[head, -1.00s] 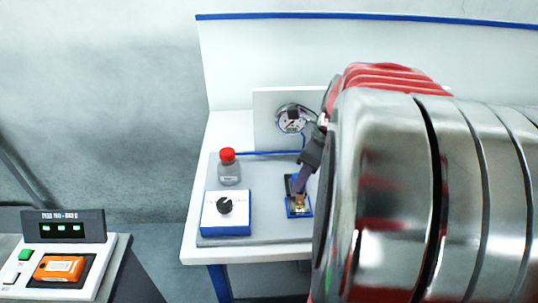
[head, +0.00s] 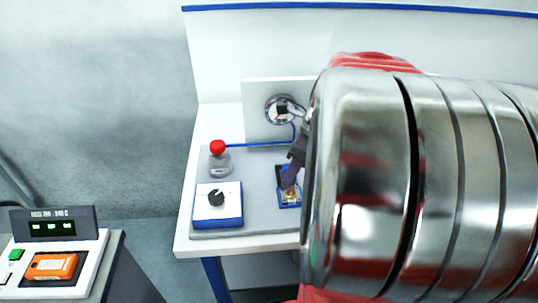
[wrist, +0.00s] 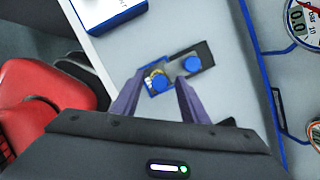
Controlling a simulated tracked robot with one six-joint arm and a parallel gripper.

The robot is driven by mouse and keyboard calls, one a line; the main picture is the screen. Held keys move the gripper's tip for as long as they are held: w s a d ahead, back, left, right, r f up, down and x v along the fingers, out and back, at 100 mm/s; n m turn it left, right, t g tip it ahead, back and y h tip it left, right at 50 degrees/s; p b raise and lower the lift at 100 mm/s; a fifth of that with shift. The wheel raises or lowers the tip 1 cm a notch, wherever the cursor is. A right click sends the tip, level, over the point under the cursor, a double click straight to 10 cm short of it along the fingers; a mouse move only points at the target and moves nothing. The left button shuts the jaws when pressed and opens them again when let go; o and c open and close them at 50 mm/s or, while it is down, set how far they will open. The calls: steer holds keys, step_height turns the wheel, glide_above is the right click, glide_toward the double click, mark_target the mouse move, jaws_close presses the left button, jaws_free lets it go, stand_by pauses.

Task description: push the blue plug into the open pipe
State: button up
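Two round blue plugs show in the wrist view, one (wrist: 159,84) over the brassy part of a small blue-edged holder (wrist: 175,69), the other (wrist: 192,64) over its dark grey part. My gripper (wrist: 160,88) has its purple fingers apart, with the first plug between them in the picture; contact cannot be told. A thin blue pipe (head: 255,145) runs along the bench; I cannot make out an open pipe end.
A round gauge (head: 280,109) is on the upright panel. A console with an orange device (head: 51,266) is at far left. My arm hides the bench's right side.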

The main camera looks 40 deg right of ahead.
steer(key=v, duration=1.3)
steer(key=shift+r, duration=0.35)
stand_by(0.6)
